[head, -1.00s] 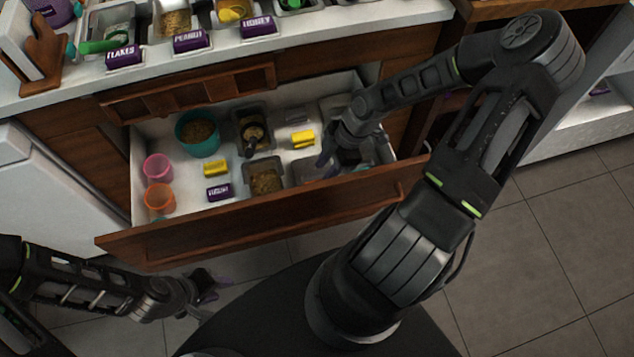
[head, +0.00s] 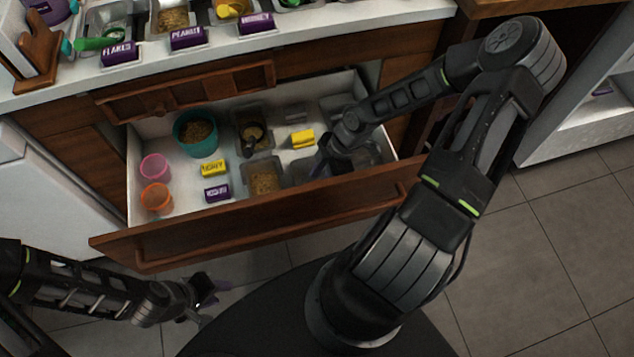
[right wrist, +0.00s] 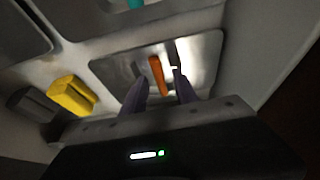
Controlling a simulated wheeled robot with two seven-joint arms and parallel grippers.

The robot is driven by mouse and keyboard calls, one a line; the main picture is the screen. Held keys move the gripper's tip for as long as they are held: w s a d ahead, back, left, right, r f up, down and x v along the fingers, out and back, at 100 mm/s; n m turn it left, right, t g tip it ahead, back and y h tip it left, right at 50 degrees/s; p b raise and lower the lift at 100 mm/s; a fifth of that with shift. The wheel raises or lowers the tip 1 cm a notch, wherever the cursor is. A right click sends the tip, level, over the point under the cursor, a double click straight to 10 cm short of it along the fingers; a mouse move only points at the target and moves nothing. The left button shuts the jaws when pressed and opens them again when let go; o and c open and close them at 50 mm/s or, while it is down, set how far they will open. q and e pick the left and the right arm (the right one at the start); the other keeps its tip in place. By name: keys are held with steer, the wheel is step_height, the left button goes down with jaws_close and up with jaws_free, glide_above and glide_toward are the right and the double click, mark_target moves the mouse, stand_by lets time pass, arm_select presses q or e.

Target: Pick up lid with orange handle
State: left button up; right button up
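The lid with the orange handle (right wrist: 157,76) shows in the right wrist view as a grey metal plate with an upright orange grip. It lies in the open drawer. My right gripper (right wrist: 161,85) is open, its two purple fingertips pointing at the lid, with the orange handle just beyond and between them. I cannot tell if they touch it. In the head view my right gripper (head: 322,160) is down inside the drawer at its right side, and the arm hides the lid. My left gripper (head: 212,296) is empty and looks open, low in front of the drawer.
The open drawer (head: 250,226) also holds a teal bowl (head: 196,133), a pink cup (head: 156,167), an orange cup (head: 157,198), metal tubs (head: 264,180) and a yellow block (head: 302,138). Its front wall and right side are close to my right arm.

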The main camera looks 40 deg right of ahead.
jaws_close()
arm_select(q)
steer(key=shift+r, duration=0.1)
arm_select(e)
steer(key=shift+r, duration=0.2)
stand_by(0.5)
